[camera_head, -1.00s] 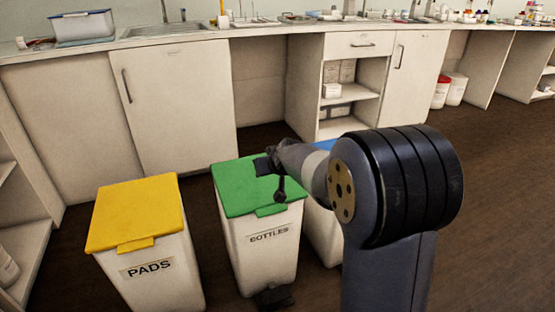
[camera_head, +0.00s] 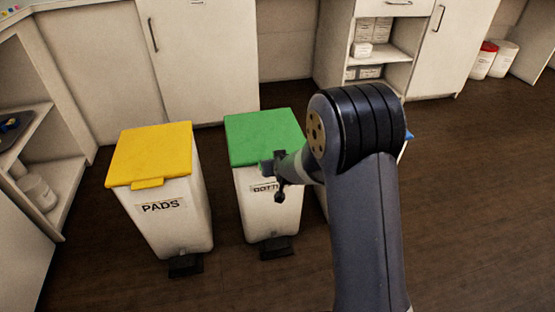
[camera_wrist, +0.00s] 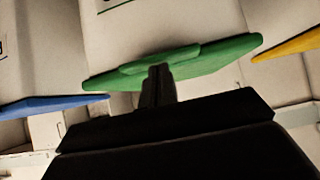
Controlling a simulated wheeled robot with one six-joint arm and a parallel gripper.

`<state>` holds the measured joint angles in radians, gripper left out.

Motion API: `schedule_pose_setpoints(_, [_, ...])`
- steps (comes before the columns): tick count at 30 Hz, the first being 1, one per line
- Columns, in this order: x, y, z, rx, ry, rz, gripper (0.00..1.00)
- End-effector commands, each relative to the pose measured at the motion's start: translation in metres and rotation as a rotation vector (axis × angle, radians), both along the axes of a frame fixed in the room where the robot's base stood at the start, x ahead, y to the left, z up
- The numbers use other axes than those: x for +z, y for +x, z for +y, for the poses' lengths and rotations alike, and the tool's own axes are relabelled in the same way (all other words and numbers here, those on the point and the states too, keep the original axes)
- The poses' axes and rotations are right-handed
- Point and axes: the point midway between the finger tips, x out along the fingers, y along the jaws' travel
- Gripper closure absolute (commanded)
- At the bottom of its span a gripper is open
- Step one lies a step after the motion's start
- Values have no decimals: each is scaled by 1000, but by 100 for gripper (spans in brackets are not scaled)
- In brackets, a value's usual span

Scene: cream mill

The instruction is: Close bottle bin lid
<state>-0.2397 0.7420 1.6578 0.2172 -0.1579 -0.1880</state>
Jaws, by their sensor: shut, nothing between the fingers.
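The bottle bin (camera_head: 270,212) is a white bin with a label, part of which my gripper hides. Its green lid (camera_head: 263,130) lies flat on top in the head view, looking closed. In the wrist view the green lid (camera_wrist: 215,58) shows nearly edge-on, with its front tab (camera_wrist: 150,62) above the fingers. My gripper (camera_head: 268,168) is at the lid's front edge, with its fingers (camera_wrist: 158,75) shut and empty. The fingertips overlap the tab in the wrist view; I cannot tell whether they touch it.
The pads bin (camera_head: 180,225) with its yellow lid (camera_head: 150,152) stands to the left. A blue-lidded bin, mostly behind my arm, stands to the right; its blue lid (camera_wrist: 45,105) shows in the wrist view. Cabinets (camera_head: 210,60) line the back. The dark floor (camera_head: 470,200) at right is clear.

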Motion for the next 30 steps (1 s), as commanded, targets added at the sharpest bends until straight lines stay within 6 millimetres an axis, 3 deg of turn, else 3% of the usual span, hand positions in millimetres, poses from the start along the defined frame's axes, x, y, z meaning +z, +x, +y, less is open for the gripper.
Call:
schedule_pose_setpoints(1, [-11, -1, 0, -1, 0, 3, 100])
schedule_pose_setpoints(10, [-35, -6, -2, 1, -3, 21, 100])
schedule_pose_setpoints(30, [-33, -5, -3, -1, -2, 16, 100])
